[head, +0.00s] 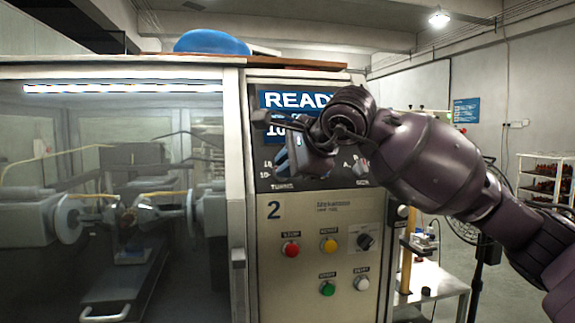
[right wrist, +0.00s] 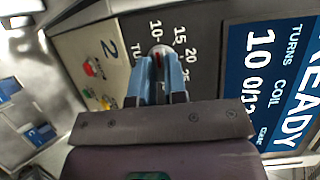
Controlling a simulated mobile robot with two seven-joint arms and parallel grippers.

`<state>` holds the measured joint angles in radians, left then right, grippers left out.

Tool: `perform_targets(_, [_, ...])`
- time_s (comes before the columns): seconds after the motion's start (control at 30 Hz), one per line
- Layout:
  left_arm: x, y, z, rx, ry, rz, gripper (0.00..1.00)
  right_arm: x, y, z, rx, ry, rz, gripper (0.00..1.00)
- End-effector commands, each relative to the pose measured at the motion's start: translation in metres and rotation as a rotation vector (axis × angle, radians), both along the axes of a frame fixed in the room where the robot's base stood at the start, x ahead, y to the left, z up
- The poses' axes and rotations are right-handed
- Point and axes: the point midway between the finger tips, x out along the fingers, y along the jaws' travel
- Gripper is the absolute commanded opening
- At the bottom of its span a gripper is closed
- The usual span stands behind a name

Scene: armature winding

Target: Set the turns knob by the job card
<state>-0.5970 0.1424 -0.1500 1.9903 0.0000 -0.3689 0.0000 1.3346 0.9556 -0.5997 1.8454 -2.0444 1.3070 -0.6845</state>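The turns knob (right wrist: 158,50) is at the fingertips of my right gripper (right wrist: 157,72) in the right wrist view. The two blue fingers sit close on either side of its narrow grip, where a reddish mark shows. The dial numbers 10, 15, 20 and a partly covered one surround it. In the head view my right gripper (head: 284,160) covers the knob on the control panel (head: 318,212). The blue display (right wrist: 276,80) reads READY, with TURNS 10 and a coil count starting with 0. No job card can be made out. My left gripper is out of view.
A second knob (head: 361,165) is right of my gripper. Red (head: 290,249), yellow (head: 328,244), green (head: 327,288) and white (head: 361,283) buttons and a black switch (head: 366,241) are below. A glazed winding enclosure (head: 110,110) stands left.

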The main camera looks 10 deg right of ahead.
Motion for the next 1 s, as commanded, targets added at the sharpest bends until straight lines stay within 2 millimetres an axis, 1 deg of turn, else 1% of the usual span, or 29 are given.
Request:
perform_targets(0.03, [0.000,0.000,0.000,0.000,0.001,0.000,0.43,0.000,0.000,0.000,0.000,0.000,0.000,0.05])
perform_targets(0.07, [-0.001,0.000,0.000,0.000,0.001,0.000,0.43,0.000,0.000,0.000,0.000,0.000,0.000,0.00])
perform_targets(0.27, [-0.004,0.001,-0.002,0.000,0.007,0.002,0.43,0.000,0.000,0.000,0.003,0.000,-0.002,0.00])
perform_targets(0.47, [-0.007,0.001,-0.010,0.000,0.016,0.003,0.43,0.000,0.000,-0.003,0.039,0.001,-0.028,0.00])
perform_targets(0.8, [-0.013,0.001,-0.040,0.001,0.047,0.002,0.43,0.000,0.000,-0.007,0.231,0.002,-0.163,0.00])
perform_targets(0.9, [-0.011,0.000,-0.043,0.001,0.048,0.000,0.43,0.000,0.001,-0.007,0.302,0.001,-0.213,0.00])
perform_targets(1.0, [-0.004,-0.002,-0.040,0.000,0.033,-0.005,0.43,-0.001,0.001,-0.006,0.371,0.001,-0.261,0.00])
